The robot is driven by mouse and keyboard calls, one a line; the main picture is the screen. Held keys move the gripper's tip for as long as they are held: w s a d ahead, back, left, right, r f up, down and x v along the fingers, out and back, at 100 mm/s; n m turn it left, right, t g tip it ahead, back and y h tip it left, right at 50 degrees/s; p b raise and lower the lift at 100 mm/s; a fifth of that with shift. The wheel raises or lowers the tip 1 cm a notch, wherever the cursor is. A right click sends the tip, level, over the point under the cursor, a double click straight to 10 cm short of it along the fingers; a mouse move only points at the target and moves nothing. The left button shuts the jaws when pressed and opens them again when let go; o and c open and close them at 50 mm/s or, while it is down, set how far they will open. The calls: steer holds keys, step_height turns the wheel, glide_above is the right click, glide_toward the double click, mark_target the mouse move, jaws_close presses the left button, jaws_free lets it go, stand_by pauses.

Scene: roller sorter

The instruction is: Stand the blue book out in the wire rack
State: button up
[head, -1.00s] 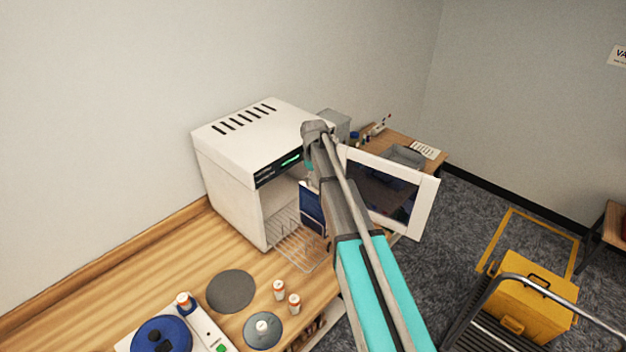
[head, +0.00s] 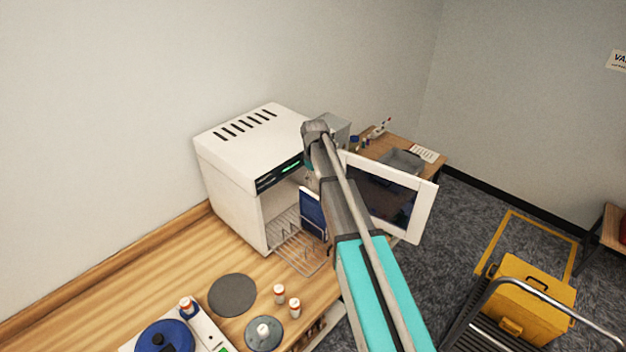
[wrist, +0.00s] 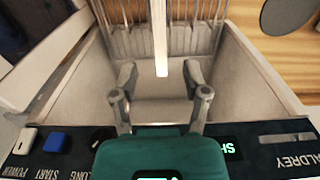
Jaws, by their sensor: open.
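The blue book (head: 312,212) stands upright in the wire rack (head: 297,252), at the open front of the white cabinet; my arm hides part of it. In the wrist view a narrow pale edge, apparently the book's (wrist: 160,40), runs between my fingers. The rack's wires (wrist: 125,14) show behind it. My gripper (wrist: 161,72) is open, with one finger on each side of that edge and visible gaps to both. In the head view my arm hides the fingers.
The white cabinet (head: 230,175) has its door (head: 418,210) swung open to the right of my arm. Its button panel (wrist: 60,141) is close below my gripper in the wrist view. Small bottles (head: 279,292) and grey discs (head: 232,295) lie on the wooden bench in front.

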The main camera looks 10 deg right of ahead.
steer(key=shift+s, duration=0.1)
steer(key=s+m, duration=0.7)
steer(key=s, duration=2.1)
steer(key=shift+s+a, duration=0.2)
steer(key=shift+s, duration=0.2)
